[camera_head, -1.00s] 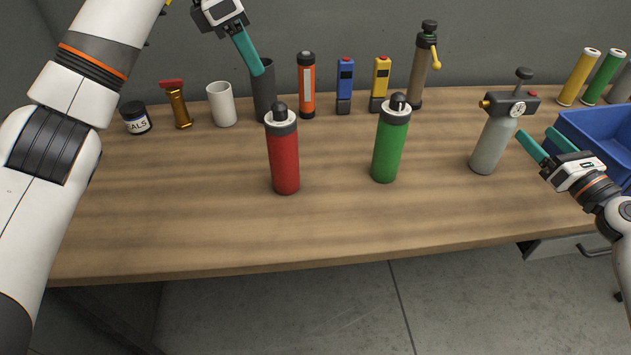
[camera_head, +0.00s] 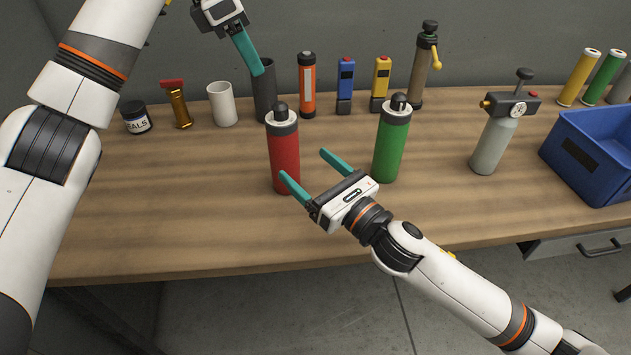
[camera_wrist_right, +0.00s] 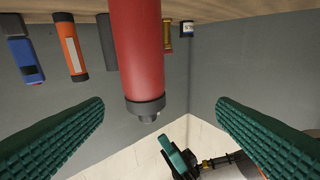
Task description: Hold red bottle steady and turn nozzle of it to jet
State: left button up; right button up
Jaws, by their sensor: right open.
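The red bottle (camera_head: 283,150) stands upright on the wooden table, with a grey collar, a white ring and a dark nozzle (camera_head: 280,109) on top. My right gripper (camera_head: 308,164) is open and empty, low in front of the bottle and to its right. One fingertip overlaps the bottle's lower right edge in the head view; contact cannot be told. In the right wrist view the red bottle (camera_wrist_right: 138,50) appears upside down between the two spread fingers (camera_wrist_right: 160,125). My left gripper (camera_head: 248,50) is raised above and behind the bottle, seen edge-on, its opening unclear.
A green bottle (camera_head: 390,145) stands close to the right of my right gripper. A grey sprayer (camera_head: 494,140) and a blue bin (camera_head: 590,165) are farther right. A back row holds a white cup (camera_head: 221,104), a dark cup (camera_head: 264,95) and an orange tube (camera_head: 307,85).

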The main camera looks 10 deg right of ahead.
aim_at(279, 151)
jog(key=f, duration=0.1)
jog(key=w+f+h, duration=0.1)
jog(key=f, duration=0.1)
jog(key=w+f+h, duration=0.1)
jog(key=shift+d+f+g, duration=0.3)
jog(key=shift+d+f, duration=0.05)
jog(key=shift+f, duration=0.05)
jog(key=x, duration=1.2)
jog(key=shift+d, duration=0.1)
jog(key=shift+c, duration=0.2)
